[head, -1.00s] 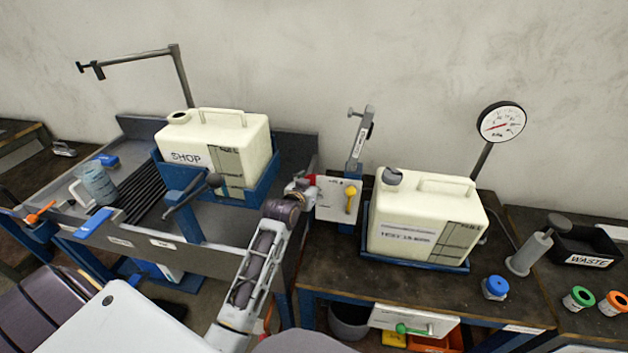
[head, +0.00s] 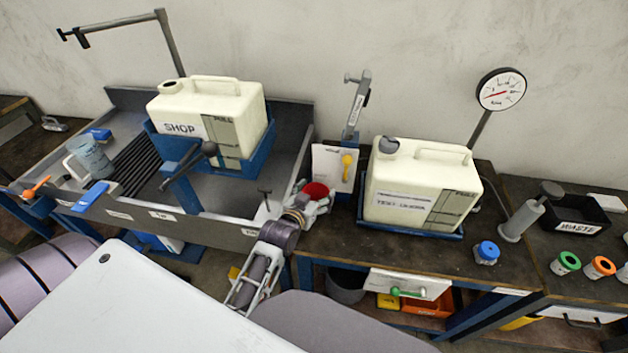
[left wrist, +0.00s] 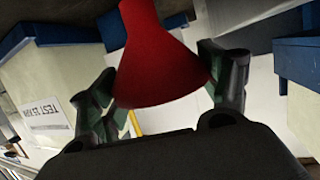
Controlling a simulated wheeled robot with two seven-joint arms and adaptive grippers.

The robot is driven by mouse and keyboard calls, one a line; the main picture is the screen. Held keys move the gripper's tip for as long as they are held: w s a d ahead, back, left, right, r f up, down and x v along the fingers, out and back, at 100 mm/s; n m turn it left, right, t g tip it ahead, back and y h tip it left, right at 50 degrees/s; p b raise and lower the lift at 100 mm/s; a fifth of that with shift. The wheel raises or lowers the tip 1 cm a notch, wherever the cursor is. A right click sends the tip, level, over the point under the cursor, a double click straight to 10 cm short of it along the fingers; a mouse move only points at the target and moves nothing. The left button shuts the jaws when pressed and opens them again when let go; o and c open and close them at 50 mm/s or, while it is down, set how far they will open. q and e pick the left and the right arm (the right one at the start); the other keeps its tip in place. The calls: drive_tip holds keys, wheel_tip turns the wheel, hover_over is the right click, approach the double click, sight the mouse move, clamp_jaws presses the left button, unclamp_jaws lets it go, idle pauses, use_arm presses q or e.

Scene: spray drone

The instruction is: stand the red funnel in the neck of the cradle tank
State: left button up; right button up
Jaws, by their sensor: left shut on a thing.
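The red funnel (head: 316,190) is in my left gripper (head: 310,202), in front of the white board between the two benches. In the left wrist view the funnel (left wrist: 165,65) sits between both fingers, its wide rim towards the palm and its narrow end away. The tank marked SHOP (head: 225,115) sits in a blue cradle (head: 262,150) over the grey sink. Its open neck (head: 170,86) is at the top left, well apart from the funnel. My right gripper is not in view.
A second tank (head: 415,185) with a grey cap stands in a blue tray right of my left gripper. A lever (head: 208,149) stands in front of the cradle. A grey swing arm (head: 120,25) rises behind the SHOP tank. A clamp post (head: 357,105) stands behind the board.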

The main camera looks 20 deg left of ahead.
use_arm(q)
drive_tip(key=shift+s+d+f, duration=0.4)
drive_tip(key=shift+s+d, duration=0.1)
drive_tip(key=shift+s, duration=0.3)
drive_tip(key=shift+s+d+f, duration=0.25)
drive_tip(key=shift+s+d, duration=0.05)
drive_tip(key=shift+s, duration=0.2)
drive_tip(key=shift+s+d+f, duration=0.2)
drive_tip(key=shift+s+d, duration=0.1)
drive_tip(key=shift+s, duration=0.15)
drive_tip(key=shift+s+d, duration=0.1)
drive_tip(key=shift+s, duration=0.05)
drive_tip(key=shift+f, duration=0.15)
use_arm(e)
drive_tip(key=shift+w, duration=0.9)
